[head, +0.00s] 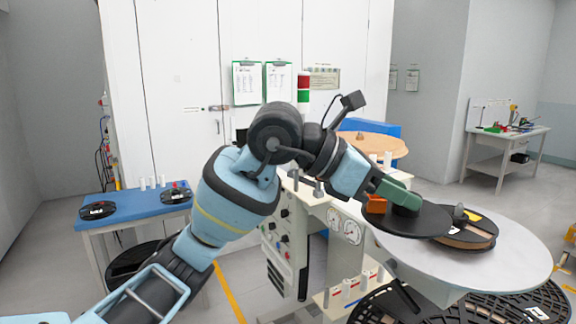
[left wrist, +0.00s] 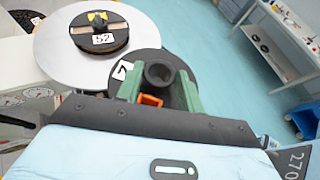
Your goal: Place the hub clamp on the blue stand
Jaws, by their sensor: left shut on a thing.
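My left gripper (head: 398,196) is shut on the hub of a black hub clamp (head: 412,222), a flat disc, over the round pale table at the right. In the left wrist view its green fingers (left wrist: 160,90) sit on both sides of the dark round hub, and the clamp's disc (left wrist: 127,62) carries a partly hidden white label. I cannot tell whether the disc touches what is below. The blue stand (head: 128,207) is at the left, with two black labelled discs (head: 97,210) and several white pegs on its top. My right gripper is not in view.
A wound reel (head: 470,238) labelled 52 (left wrist: 103,38) lies on the round table (head: 515,250) close to the held clamp. A machine with gauges (head: 345,228) stands between the table and the blue stand. Large black slotted reels (head: 520,305) lie low at the right.

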